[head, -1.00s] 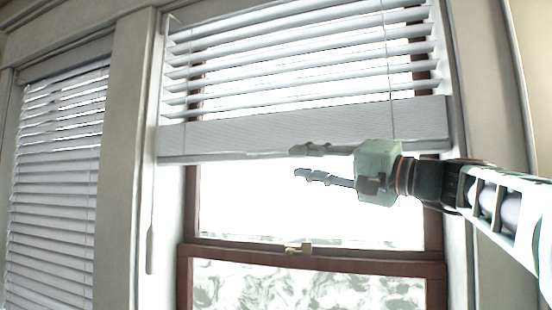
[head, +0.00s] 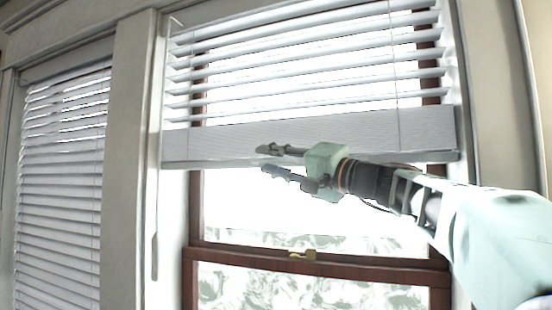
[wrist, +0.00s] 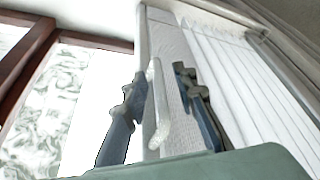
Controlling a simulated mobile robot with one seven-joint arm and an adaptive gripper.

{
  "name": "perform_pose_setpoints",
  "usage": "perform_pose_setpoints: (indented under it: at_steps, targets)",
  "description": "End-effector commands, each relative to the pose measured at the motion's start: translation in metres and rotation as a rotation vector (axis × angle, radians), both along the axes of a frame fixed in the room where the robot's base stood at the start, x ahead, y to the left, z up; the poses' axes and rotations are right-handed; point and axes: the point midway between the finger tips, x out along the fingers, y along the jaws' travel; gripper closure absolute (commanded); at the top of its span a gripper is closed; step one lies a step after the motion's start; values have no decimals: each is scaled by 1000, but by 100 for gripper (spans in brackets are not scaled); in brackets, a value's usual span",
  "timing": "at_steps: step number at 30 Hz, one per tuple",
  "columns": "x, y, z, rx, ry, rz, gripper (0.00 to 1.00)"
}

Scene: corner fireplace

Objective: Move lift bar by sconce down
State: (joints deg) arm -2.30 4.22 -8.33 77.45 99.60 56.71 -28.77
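The right-hand blind is partly raised. Its lift bar (head: 225,163) is a pale strip along the bottom edge, below the stacked slats (head: 230,138). My gripper (head: 272,161) is in front of the blind's lower edge, one finger above the other, with a gap between them. In the wrist view, a white rounded bar (wrist: 157,112), which looks like the lift bar, appears between the two spread fingers (wrist: 163,108). I see no clear contact with either finger. My gripper hides part of the bar in the head view. No sconce is in view.
A brown window frame (head: 330,268) with a brass latch (head: 303,255) lies below the blind. A thin wand (head: 155,258) hangs at its left. A second, lowered blind (head: 60,200) is at far left, past a pale post (head: 130,150).

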Motion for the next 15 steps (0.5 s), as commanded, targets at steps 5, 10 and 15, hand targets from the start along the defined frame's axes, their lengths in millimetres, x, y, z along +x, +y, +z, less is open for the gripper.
perform_pose_setpoints:
  at_steps: [5, 10, 15]
  targets:
    - [0, 0, 0, 0, 0, 0, 77]
    - [0, 0, -1, -1, 1, -1, 96]
    - [0, 0, -1, -1, 1, -1, 100]
